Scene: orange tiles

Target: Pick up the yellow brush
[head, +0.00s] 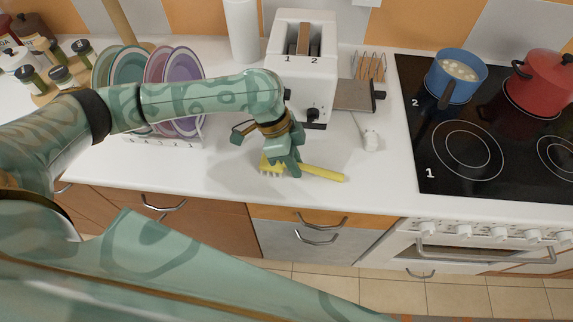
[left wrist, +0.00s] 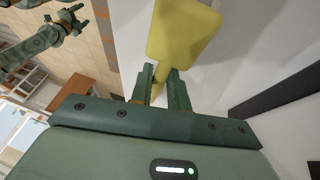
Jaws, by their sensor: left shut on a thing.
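The yellow brush (head: 325,173) is at the front of the white counter, its bristled head to the left and its handle pointing right. My left gripper (head: 287,163) reaches down over it and is shut on it between head and handle. I cannot tell whether the brush touches the counter. In the left wrist view a broad yellow part of the brush (left wrist: 183,32) shows just beyond the fingers (left wrist: 162,88). My right gripper (left wrist: 73,17) shows small and far off at the top left of that view; its jaws are too small to read.
A plate rack (head: 165,138) stands left. The black hob (head: 490,185) with a blue pot (head: 455,78) and a red pot (head: 543,85) is at right.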

